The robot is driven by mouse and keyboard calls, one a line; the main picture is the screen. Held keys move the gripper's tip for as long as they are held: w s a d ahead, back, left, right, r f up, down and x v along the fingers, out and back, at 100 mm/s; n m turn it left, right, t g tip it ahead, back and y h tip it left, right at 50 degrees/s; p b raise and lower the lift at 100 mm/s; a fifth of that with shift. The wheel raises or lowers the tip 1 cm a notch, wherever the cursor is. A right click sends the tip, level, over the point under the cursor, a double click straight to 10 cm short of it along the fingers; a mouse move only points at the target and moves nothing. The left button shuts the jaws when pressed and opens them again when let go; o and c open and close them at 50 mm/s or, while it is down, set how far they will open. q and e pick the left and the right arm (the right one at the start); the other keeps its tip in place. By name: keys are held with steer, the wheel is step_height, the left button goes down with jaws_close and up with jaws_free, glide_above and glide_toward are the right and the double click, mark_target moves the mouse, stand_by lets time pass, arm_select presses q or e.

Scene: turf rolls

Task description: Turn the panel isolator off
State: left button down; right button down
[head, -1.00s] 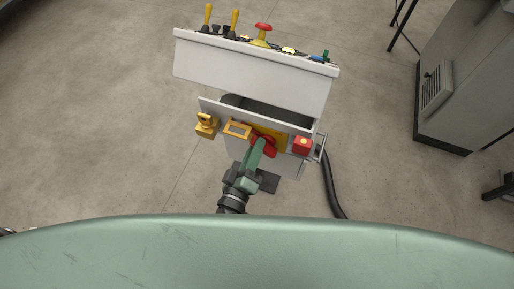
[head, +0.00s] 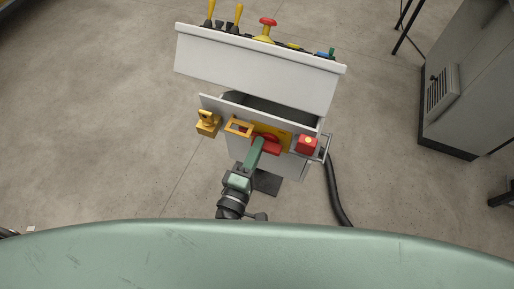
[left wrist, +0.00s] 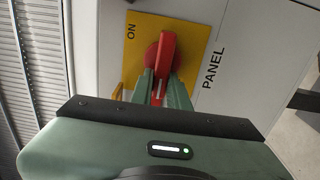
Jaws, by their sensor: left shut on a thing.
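The panel isolator is a red rotary handle (head: 268,147) on a yellow plate (head: 285,139) on the pedestal's front. In the left wrist view the red handle (left wrist: 167,52) lies roughly parallel to the line of the word "ON", not pointing at it. The word "PANEL" is printed beside the yellow plate (left wrist: 201,38). My left gripper (head: 259,147) is shut on the handle. Any "OFF" mark is not visible. My right gripper is not in view.
The white control pedestal (head: 255,78) carries yellow levers and a red mushroom button (head: 268,22) on top. A black cable (head: 335,190) runs down to the floor.

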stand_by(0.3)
arm_select(q)
steer(key=c, duration=1.4)
jaws_free()
steer(key=shift+o, duration=0.2)
steer(key=b+v, duration=0.1)
steer(key=v, duration=0.6)
steer(key=shift+s+a+b, duration=0.15)
steer(key=shift+s+b, duration=0.15)
steer(key=shift+s, duration=0.05)
steer(key=shift+f, duration=0.1)
